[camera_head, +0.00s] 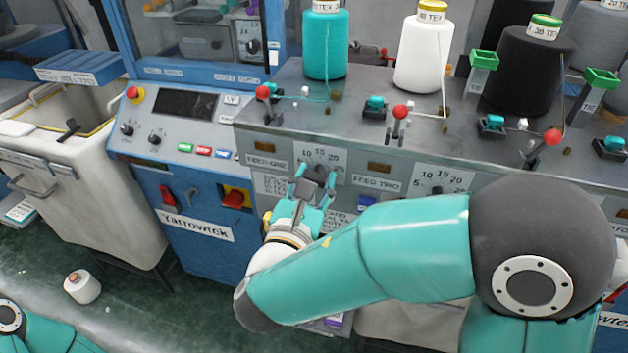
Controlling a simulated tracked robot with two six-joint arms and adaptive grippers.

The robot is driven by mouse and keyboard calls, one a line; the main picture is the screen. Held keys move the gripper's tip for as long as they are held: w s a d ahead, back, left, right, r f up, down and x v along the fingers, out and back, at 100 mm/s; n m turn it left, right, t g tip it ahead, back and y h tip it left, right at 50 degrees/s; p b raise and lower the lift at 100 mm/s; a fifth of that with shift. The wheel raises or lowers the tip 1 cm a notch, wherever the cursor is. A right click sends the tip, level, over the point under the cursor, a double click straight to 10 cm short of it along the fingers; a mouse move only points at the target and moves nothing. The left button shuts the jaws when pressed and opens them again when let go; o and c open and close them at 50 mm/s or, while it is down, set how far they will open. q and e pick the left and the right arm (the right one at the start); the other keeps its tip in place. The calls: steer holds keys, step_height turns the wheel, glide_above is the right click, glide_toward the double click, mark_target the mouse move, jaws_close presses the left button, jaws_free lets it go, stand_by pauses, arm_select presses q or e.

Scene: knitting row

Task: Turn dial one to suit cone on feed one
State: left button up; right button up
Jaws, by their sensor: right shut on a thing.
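The teal cone (325,45) stands upright on the machine's top behind feed one; its label ends in "TEX", but the figure is cut off by the top edge. The "FEED ONE" label (267,162) is on the front panel. Dial one's scale plate (325,154) beside it shows 10, 15 and 20. My right gripper (314,183) is shut on dial one (318,172), whose dark knob shows between the fingers. The fingers hide most of the knob, so I cannot tell where its pointer stands. My left gripper is out of view.
A white cone (425,50) and a black cone (527,65) stand further right. Dial two (436,190) sits right of the "FEED TWO" label (377,182). Red-balled levers (400,112) line the top edge. A blue control cabinet (195,190) is to the left.

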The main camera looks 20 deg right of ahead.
steer(key=m+b, duration=0.2)
steer(key=b, duration=0.1)
steer(key=m+b, duration=0.2)
steer(key=b, duration=0.1)
steer(key=m+b, duration=0.1)
steer(key=b, duration=0.2)
steer(key=shift+w+a+f+m, duration=0.1)
steer(key=shift+a+f+m, duration=0.05)
steer(key=shift+f+m, duration=0.2)
steer(key=shift+r+m+b, duration=0.3)
steer(key=shift+m+b, duration=0.85)
steer(key=shift+b, duration=0.3)
steer(key=o, duration=1.2)
steer(key=shift+c, duration=0.2)
steer(key=shift+r, duration=0.1)
steer(key=v, duration=1.2)
